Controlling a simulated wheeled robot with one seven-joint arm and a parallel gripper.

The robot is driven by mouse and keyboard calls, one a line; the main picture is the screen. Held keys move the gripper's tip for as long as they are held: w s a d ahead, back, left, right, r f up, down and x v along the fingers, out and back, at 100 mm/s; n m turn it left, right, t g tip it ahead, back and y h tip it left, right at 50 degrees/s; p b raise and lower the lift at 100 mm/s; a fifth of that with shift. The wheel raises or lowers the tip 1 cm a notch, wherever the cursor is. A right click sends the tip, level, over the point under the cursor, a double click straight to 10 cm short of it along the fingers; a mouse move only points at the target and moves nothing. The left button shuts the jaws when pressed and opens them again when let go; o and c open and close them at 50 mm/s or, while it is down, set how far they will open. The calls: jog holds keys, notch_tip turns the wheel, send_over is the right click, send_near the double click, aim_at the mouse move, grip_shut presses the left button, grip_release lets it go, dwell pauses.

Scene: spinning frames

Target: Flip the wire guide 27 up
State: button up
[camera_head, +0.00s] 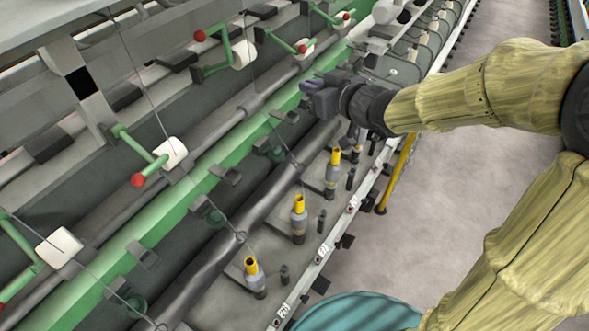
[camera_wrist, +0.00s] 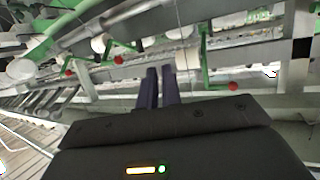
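Small wire guides with curled ends sit above the yellow-topped bobbins in the head view: one at the lower left (camera_head: 160,327), one in the middle (camera_head: 240,236), and one farther up (camera_head: 297,165). A thread runs down to each. The number tags on the rail are too small to read, so I cannot tell which guide is 27. My gripper (camera_head: 312,88) is above the machine, up and right of these guides, and appears apart from them. Its two dark fingers (camera_wrist: 160,86) are close together in the wrist view, with nothing visible held; whether they are fully shut is unclear.
Yellow-topped bobbins (camera_head: 299,220) stand in a row along the white rail (camera_head: 325,245). Green arms with red knobs (camera_head: 138,180) and white rollers (camera_head: 170,153) stick out on the left. A teal round thing (camera_head: 355,313) is at the bottom. The floor (camera_head: 430,205) at the right is clear.

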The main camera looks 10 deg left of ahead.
jog(key=d+f+m+h, duration=0.1)
jog(key=d+f, duration=0.1)
jog(key=d+f+m+h, duration=0.1)
jog(key=d+f+h, duration=0.1)
jog(key=d+f, duration=0.1)
jog(key=s+d+f+m+h+b, duration=0.1)
jog(key=d+f+h, duration=0.1)
jog(key=f, duration=0.1)
jog(key=shift+d+f, duration=0.15)
jog(key=shift+d, duration=0.1)
grip_shut()
jog(key=s+d+f+m+g+h+b, duration=0.1)
jog(key=s+d+f+m+g+h, duration=0.1)
jog(key=s+d+f, duration=0.3)
jog(key=s+d+f+m+g+h+b, duration=0.1)
jog(key=s+d+f+m+g+h, duration=0.2)
jog(key=s+d, duration=0.5)
jog(key=s+f+m+g, duration=0.1)
jog(key=s+f+g, duration=0.1)
jog(key=s+f, duration=0.1)
jog(key=shift+s+f+g+h, duration=0.25)
jog(key=shift+s+g+h, duration=0.05)
jog(key=shift+s, duration=0.05)
